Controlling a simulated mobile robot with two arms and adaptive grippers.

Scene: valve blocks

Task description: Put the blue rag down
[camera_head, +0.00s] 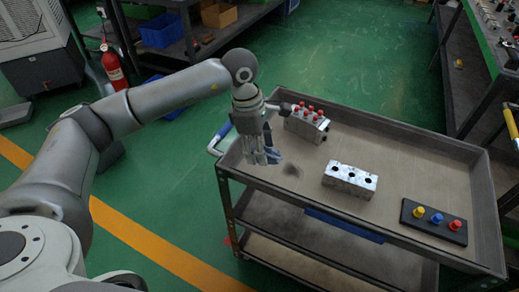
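My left gripper (262,152) points down over the left end of the cart's top tray (400,150). A small patch of blue cloth, the blue rag (273,156), shows at its fingertips, and the fingers look closed on it. The fingers hide much of the rag. The rag is at or just above the tray surface; I cannot tell if it touches. A dark smudge (292,170) lies on the tray just right of the rag. My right gripper is not in view.
A valve block with red caps (306,124) stands close behind and right of the gripper. A bare block with holes (350,180) sits mid-tray. A black plate with blue, yellow and red knobs (434,221) lies at the right. The tray has a raised rim.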

